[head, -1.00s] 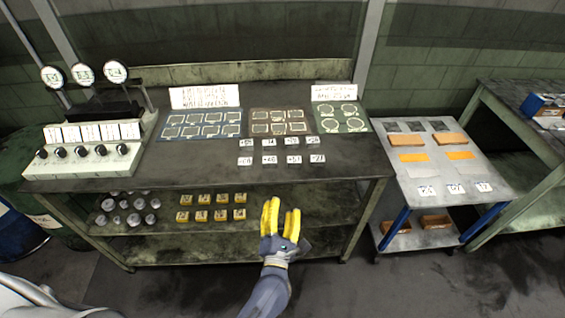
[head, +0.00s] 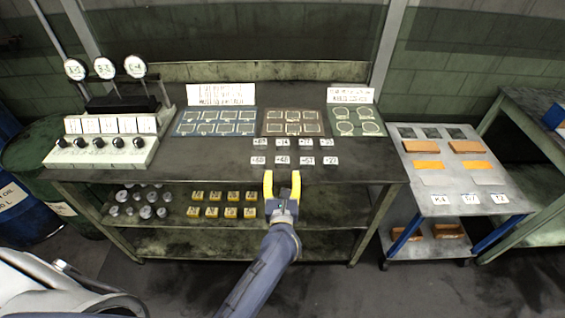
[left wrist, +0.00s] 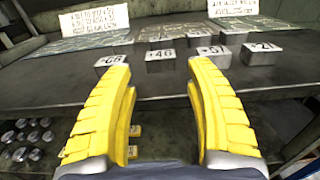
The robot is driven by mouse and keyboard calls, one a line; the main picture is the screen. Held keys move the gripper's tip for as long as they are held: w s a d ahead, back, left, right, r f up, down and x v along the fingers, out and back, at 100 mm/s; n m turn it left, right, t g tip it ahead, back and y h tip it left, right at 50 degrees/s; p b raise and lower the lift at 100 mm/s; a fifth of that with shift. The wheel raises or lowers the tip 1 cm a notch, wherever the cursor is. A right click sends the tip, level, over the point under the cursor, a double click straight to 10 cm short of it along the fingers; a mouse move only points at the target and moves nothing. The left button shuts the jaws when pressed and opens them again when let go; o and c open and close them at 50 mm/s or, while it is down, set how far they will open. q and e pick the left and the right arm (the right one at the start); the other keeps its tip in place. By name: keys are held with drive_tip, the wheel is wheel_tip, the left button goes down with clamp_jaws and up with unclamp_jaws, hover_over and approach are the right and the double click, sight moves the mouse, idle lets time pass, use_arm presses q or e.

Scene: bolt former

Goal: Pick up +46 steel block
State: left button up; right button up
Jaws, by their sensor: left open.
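The +46 steel block (head: 282,161) is a small grey block with a white label on its top. It stands in the front row on the bench top, second from the left; it also shows in the left wrist view (left wrist: 160,62). My left gripper (head: 282,182) is open and empty, its yellow fingers pointing at the bench's front edge, just short of the block. In the left wrist view the block lies beyond and between the two fingertips (left wrist: 158,72), apart from them. My right gripper is not in view.
A second row is behind. The bench top's front edge (head: 220,180) lies under the fingers. Yellow blocks (head: 212,212) sit on the shelf below.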

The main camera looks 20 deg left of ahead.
sight(282, 160)
use_arm(q)
drive_tip(key=shift+x, duration=4.05)
drive_tip(key=shift+c, duration=0.2)
clamp_jaws()
drive_tip(key=shift+r, duration=0.1)
